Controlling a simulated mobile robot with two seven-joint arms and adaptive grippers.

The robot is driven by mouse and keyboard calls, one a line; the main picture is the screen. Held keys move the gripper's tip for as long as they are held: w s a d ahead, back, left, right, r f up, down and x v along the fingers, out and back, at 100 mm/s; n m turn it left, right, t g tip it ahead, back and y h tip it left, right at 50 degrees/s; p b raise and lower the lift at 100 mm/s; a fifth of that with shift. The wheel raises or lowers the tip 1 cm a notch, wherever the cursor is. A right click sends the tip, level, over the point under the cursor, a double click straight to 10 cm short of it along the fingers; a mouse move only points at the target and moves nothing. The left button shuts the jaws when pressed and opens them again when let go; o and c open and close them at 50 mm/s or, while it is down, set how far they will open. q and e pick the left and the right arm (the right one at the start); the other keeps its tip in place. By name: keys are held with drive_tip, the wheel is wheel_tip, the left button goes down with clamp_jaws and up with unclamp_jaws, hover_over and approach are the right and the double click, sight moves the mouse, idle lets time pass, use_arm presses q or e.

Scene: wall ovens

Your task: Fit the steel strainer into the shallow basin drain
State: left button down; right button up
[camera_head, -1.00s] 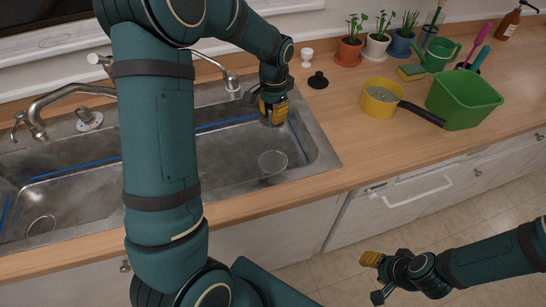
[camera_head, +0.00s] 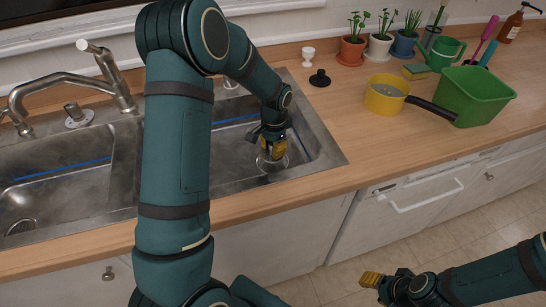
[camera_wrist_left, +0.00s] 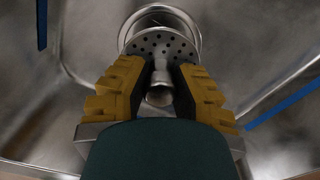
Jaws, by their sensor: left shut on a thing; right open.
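My left gripper (camera_head: 274,152) is shut on the steel strainer (camera_wrist_left: 162,47) and is low in the right-hand basin (camera_head: 232,170). In the left wrist view, the strainer's knob is between the yellow fingers (camera_wrist_left: 157,92) and its perforated disc shows beyond the fingertips. The round drain (camera_wrist_left: 190,22) lies just beyond the disc, which overlaps its near side. In the head view, the drain rim (camera_head: 272,166) is right below the gripper. I cannot tell whether the strainer touches the drain. My right gripper (camera_head: 379,285) is open and empty, in front of the cabinets.
A black stopper (camera_head: 320,79) and a white egg cup (camera_head: 308,56) stand on the counter behind the sink. A yellow pan (camera_head: 384,96) and a green tub (camera_head: 474,96) are to the right. The left basin (camera_head: 70,185) has its own drain.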

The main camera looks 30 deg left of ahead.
use_arm(q)
drive_tip(key=shift+f+b, duration=0.35)
drive_tip(key=shift+f, duration=1.4)
drive_tip(key=c, duration=0.9)
unclamp_jaws()
drive_tip(key=shift+f, duration=0.1)
wheel_tip(320, 180, up, 12)
drive_tip(key=p, duration=0.2)
drive_tip(key=shift+w+d+p, duration=0.1)
drive_tip(key=shift+p, duration=0.2)
